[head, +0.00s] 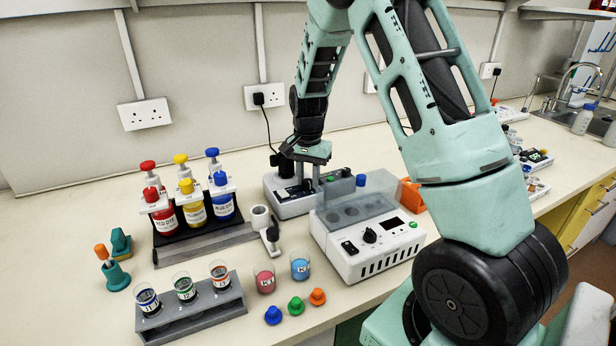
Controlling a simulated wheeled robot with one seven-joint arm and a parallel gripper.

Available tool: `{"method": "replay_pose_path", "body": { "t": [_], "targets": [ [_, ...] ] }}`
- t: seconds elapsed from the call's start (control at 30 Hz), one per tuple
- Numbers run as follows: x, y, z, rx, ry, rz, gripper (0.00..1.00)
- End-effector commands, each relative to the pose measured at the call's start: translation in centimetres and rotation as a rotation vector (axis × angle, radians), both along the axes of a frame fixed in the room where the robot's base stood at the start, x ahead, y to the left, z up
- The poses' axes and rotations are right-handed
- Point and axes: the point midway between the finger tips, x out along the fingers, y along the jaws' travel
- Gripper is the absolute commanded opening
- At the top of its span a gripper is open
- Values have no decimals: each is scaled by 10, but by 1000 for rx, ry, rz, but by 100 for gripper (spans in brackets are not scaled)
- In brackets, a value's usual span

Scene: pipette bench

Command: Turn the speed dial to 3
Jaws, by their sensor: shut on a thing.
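My gripper (299,184) points down over the low white device (288,209) with a dark top, which stands behind the front white box. The gripper is shut on a part on top of that device, which I take to be the speed dial. The fingertips are small and dark here, and the dial's marks and setting cannot be read. The front white box (372,262) has its own black knob (370,235), a small display (392,223) and a green button (413,225); my gripper is apart from these.
A clear-lidded block (352,207) tops the front box, close to the right of my gripper. Dye bottles (195,207) stand in a rack at left. Two beakers (300,267), colored caps (296,305) and a grey vial rack (190,313) are in front. An orange object (411,196) lies behind the box.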

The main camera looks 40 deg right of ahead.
Motion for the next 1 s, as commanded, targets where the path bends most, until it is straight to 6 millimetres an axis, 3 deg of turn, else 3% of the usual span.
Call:
{"method": "replay_pose_path", "body": {
  "t": [0.6,1.0],
  "targets": [
    [1,0,1,-1,-3,578,5],
    [1,0,1,-1,-3,844,5]
  ]
}}
